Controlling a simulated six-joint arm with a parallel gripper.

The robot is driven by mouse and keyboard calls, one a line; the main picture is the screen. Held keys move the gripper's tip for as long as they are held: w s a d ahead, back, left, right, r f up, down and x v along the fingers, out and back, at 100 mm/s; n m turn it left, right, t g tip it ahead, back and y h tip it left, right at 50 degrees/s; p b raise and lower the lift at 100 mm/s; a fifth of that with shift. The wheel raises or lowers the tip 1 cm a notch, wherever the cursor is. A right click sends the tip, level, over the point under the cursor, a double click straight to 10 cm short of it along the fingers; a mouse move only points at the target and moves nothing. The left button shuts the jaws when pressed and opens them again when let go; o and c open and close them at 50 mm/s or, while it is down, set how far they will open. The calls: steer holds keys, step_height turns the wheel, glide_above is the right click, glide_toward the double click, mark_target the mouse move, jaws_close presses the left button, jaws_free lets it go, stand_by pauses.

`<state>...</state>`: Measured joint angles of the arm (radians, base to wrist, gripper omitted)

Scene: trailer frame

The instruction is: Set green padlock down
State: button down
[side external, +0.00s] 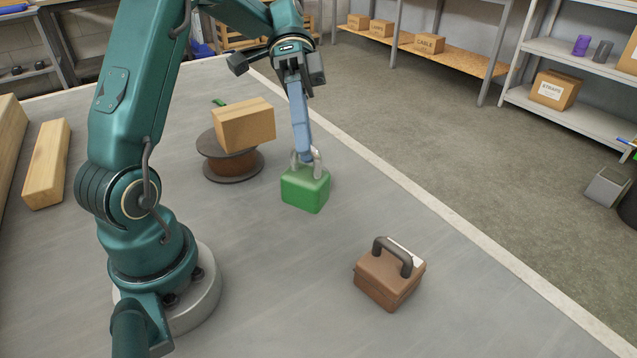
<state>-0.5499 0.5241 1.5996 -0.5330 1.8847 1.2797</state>
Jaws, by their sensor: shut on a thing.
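The green padlock (305,189) is a rounded green block with a pale grey shackle on top, near the middle of the side external view. My gripper (301,156) comes down from above with blue fingers and is shut on the padlock's shackle. The padlock hangs upright below the fingers. I cannot tell for sure whether its underside touches the grey surface (270,270) or is a little above it. The fingertips partly hide the shackle.
A wooden block (243,124) lies on a cable spool (231,165) just left of the padlock. A brown padlock-like block with a dark handle (390,278) stands at the front right. Timber pieces (47,163) lie at far left. Surface between padlock and brown block is clear.

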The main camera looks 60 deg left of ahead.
steer(key=w+a+n+t, duration=0.1)
steer(key=a+n+t, duration=0.65)
steer(key=a, duration=0.65)
steer(key=w+d+f, duration=0.6)
steer(key=d+f, duration=0.3)
steer(key=f, duration=0.2)
steer(key=shift+w+d+h, duration=0.25)
steer(key=shift+d+h, duration=0.15)
steer(key=shift+f, duration=0.1)
steer(key=c, duration=0.8)
jaws_free()
